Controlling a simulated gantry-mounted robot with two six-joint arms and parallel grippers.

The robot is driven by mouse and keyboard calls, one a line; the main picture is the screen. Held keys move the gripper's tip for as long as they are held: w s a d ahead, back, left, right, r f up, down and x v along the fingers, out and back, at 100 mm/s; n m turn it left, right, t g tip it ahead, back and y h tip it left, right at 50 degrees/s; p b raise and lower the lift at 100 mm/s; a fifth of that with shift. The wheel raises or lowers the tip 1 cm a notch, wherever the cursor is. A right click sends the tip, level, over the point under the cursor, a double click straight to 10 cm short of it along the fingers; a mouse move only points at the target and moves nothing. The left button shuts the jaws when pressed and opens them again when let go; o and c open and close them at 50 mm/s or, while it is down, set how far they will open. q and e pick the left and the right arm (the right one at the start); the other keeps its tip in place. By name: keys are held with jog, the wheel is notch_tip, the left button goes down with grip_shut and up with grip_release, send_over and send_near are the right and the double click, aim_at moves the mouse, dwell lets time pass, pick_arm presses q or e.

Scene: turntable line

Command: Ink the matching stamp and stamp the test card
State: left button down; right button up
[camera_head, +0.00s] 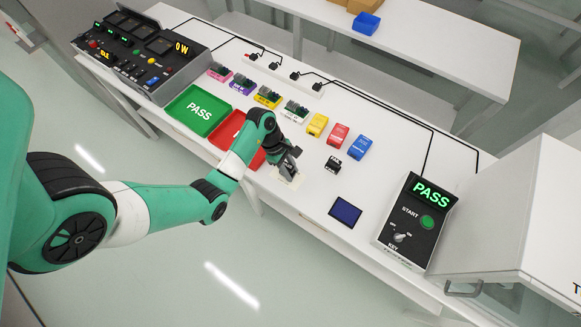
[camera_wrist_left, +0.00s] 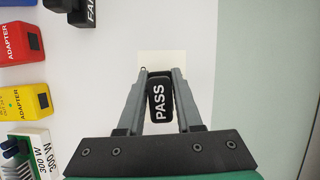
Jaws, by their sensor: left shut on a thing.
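My left gripper (camera_head: 290,168) is shut on the black PASS stamp (camera_wrist_left: 158,98), its white label facing the wrist camera. It is over the pale test card (camera_head: 286,179), which lies flat near the table's front edge. In the left wrist view the card (camera_wrist_left: 162,62) shows beyond the fingertips, partly hidden by stamp and fingers. I cannot tell whether the stamp touches it. The black FAIL stamp (camera_head: 333,164) stands to the right on the table. The dark blue ink pad (camera_head: 345,210) lies further right. The test station display (camera_head: 431,194) reads PASS in green. My right gripper is not in view.
Yellow (camera_head: 317,125), red (camera_head: 337,135) and blue (camera_head: 360,147) adapters stand behind the card. A green PASS tray (camera_head: 178,117) and a red tray (camera_head: 226,132) lie to the left, the red one close beside my arm. Clear table surrounds the ink pad.

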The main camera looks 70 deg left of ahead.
aim_at(290, 167)
pick_arm(q)
jog(key=shift+f+b, duration=0.3)
jog(key=shift+f, duration=0.2)
dwell(0.3)
jog(key=shift+f+p, duration=0.1)
jog(key=shift+p, duration=0.2)
dwell(1.4)
notch_tip(290, 167, up, 7)
jog(key=p, duration=0.8)
